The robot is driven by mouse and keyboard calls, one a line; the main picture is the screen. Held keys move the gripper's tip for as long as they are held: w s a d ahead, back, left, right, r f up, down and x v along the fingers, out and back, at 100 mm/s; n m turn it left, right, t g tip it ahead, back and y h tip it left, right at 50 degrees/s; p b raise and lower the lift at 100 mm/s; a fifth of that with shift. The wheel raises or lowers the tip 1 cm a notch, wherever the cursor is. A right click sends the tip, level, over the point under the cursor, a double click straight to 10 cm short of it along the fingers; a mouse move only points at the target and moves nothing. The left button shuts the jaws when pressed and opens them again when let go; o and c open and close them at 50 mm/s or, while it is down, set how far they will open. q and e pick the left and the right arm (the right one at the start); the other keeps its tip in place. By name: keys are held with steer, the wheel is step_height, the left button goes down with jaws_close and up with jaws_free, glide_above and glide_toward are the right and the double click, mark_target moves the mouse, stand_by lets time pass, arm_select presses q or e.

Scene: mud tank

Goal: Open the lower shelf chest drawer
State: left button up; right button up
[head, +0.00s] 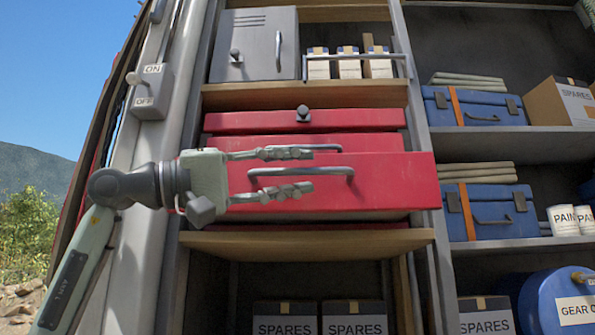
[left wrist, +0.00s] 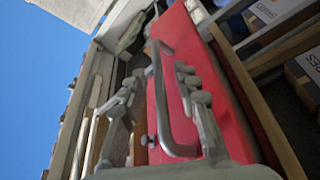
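The red chest (head: 225,122) sits on a wooden shelf. Its lower drawer (head: 395,185) has a wide red front that stands forward of the drawer above (head: 245,143), so it looks partly pulled out; its inside is hidden. A grey bar handle (head: 350,172) crosses this front. My left gripper (head: 303,172) is in front of the drawer, with one finger above the handle and one below it. In the left wrist view, the handle (left wrist: 163,105) lies between the spread fingers of my left gripper (left wrist: 158,72), with gaps visible. My right gripper is not in view.
A grey metal cabinet (head: 255,45) stands on the shelf above. A wooden shelf board (head: 310,243) runs below the drawer, with spares boxes (head: 285,318) underneath. A grey post with an on/off switch (head: 150,90) stands left.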

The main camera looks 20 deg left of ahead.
arm_select(q)
steer(key=v, duration=1.1)
steer(key=shift+a, duration=0.1)
